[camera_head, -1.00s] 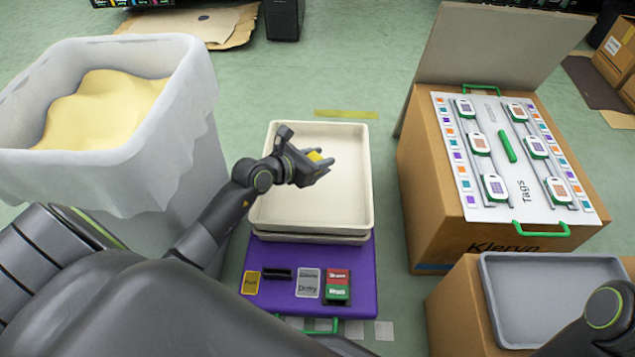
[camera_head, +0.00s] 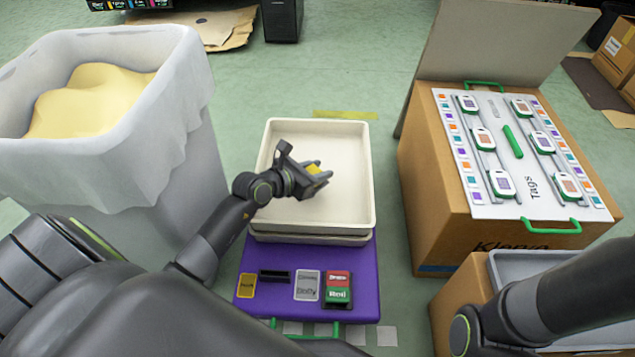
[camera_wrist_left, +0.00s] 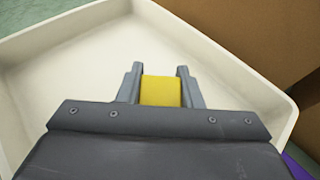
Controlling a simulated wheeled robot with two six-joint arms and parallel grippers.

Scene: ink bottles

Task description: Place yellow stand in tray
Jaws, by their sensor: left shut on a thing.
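The yellow stand (camera_wrist_left: 160,91) is a small yellow block between the two fingers of my left gripper (camera_wrist_left: 160,80) in the left wrist view. In the head view the left gripper (camera_head: 318,175) is over the cream tray (camera_head: 365,205), shut on the yellow stand (camera_head: 313,169). The tray floor (camera_wrist_left: 90,70) around the gripper looks bare. I cannot tell whether the stand touches the tray floor. My right arm shows at the lower right, but its gripper is outside the view.
The tray rests on a purple box (camera_head: 360,265) with several small items at its front. A white-lined bin (camera_head: 190,150) stands left. A cardboard box with a tag board (camera_head: 540,195) stands right. A grey tray (camera_head: 505,270) is partly behind my right arm.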

